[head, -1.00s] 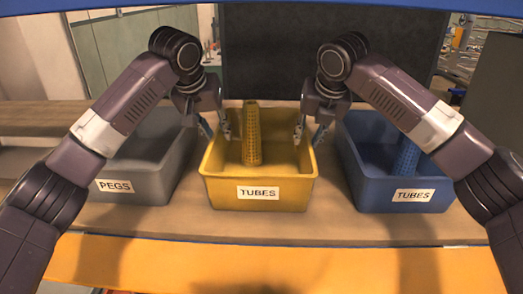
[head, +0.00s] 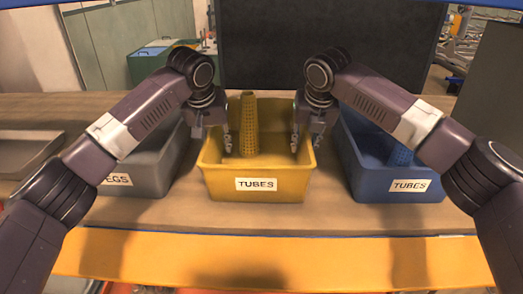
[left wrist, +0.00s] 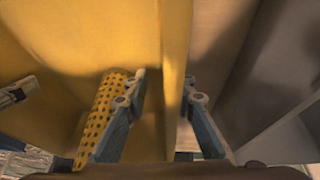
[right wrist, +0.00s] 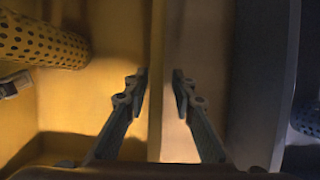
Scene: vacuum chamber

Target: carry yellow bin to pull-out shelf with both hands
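The yellow bin (head: 222,187), labelled TUBES, stands on the wooden surface (head: 325,212). A yellow perforated tube (head: 249,125) stands inside it, leaning on the back. My left gripper (head: 212,135) is at the bin's left side. In the left wrist view its fingers (left wrist: 164,78) straddle the left wall, one inside and one outside. My right gripper (head: 308,138) is at the right side. In the right wrist view its fingers (right wrist: 159,76) straddle the right wall. Both grippers look open, with gaps beside the walls. I cannot pick out the pull-out shelf with certainty.
A grey bin (head: 150,178), its label partly covered by my left arm, stands close on the left. A blue bin (head: 370,180) with a blue tube stands close on the right. A dark panel (head: 325,45) rises behind. An orange band (head: 330,250) runs along the front.

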